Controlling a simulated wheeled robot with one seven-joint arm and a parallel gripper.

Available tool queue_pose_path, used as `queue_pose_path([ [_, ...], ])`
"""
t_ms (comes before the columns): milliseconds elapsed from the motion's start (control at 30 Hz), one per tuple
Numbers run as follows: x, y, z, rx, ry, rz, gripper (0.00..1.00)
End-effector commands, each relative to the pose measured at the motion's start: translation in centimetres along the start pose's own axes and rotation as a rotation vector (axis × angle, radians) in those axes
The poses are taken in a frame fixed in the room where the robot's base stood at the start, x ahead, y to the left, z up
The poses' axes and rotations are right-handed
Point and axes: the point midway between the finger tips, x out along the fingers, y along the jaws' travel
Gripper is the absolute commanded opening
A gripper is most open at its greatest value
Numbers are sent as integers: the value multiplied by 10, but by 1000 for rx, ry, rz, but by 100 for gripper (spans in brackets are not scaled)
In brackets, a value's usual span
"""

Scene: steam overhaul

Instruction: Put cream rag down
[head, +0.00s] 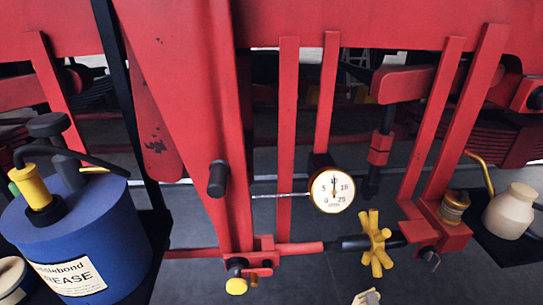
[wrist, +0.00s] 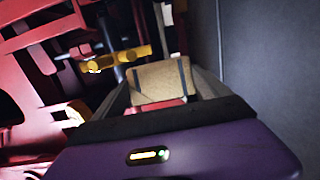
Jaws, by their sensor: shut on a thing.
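The cream rag (wrist: 158,80) is a tan-cream folded piece with two dark stripes, held between the grey fingers of my gripper (wrist: 160,92) in the wrist view. My gripper is shut on it, and the rag appears to be clear of any surface. A small cream piece (head: 367,297) at the bottom edge of the head view is probably the same rag, mostly cut off by the frame. My gripper does not show clearly in the head view.
A yellow handwheel (head: 375,243) and a pressure gauge (head: 332,190) sit on the red frame ahead. A blue grease drum (head: 80,235) stands on the left. A cream bottle (head: 510,210) and brass tin (head: 454,207) are on the right. A grey wall (wrist: 270,60) is close on the right.

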Motion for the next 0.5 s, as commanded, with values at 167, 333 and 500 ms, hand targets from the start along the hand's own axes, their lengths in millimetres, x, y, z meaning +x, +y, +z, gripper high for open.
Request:
queue_pose_path([
  [167,6,-21,-16,0,13,-2,53],
  [333,6,-24,-18,1,13,6,53],
  [500,5,-23,-19,1,16,11,53],
])
